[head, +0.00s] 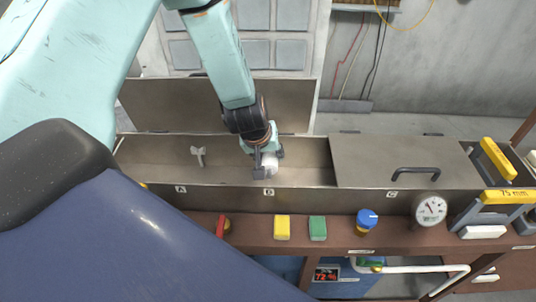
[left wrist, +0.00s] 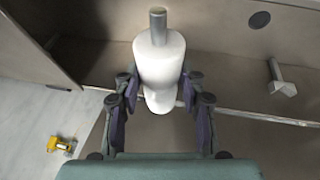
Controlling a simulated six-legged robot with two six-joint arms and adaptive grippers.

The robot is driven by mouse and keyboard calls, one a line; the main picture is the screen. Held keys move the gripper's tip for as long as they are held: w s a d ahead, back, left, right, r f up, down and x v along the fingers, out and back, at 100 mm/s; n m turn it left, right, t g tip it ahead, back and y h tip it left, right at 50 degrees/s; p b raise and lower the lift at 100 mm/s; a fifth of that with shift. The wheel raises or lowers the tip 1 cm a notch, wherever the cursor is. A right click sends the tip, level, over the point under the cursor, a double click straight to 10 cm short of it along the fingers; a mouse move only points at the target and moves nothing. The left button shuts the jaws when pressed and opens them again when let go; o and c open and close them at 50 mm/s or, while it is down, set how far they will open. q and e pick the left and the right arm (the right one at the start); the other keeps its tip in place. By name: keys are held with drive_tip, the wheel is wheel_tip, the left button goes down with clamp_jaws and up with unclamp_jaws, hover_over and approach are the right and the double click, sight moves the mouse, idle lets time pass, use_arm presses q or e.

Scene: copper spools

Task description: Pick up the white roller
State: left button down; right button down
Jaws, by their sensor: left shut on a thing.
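The white roller (left wrist: 160,62) shows in the left wrist view, upright in the picture between the finger pads, with a grey metal shaft end at its top. In the head view it is a small white shape (head: 270,163), partly hidden by the gripper. My left gripper (head: 266,160) is shut on the roller, inside or just above the open metal trough near the B label. Its fingers (left wrist: 158,100) flank the roller in the left wrist view. My right gripper is not in view.
The open trough (head: 220,182) also holds a small pale fitting (head: 198,155). A closed lid (head: 395,160) with a dark handle covers its right part. In front are a yellow button (head: 282,228), a green button (head: 317,228), a blue knob (head: 367,219) and a gauge (head: 431,209).

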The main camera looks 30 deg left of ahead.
sight(272, 153)
use_arm(q)
drive_tip(key=shift+r+p, duration=0.6)
drive_tip(key=shift+r, duration=0.2)
drive_tip(key=shift+w+d+r, duration=0.1)
drive_tip(key=shift+d+r, duration=0.1)
drive_tip(key=shift+r, duration=0.3)
drive_tip(key=shift+a+r, duration=0.25)
drive_tip(key=shift+r, duration=0.6)
drive_tip(key=shift+s+d, duration=0.4)
drive_tip(key=shift+s, duration=0.25)
drive_tip(key=shift+s, duration=0.1)
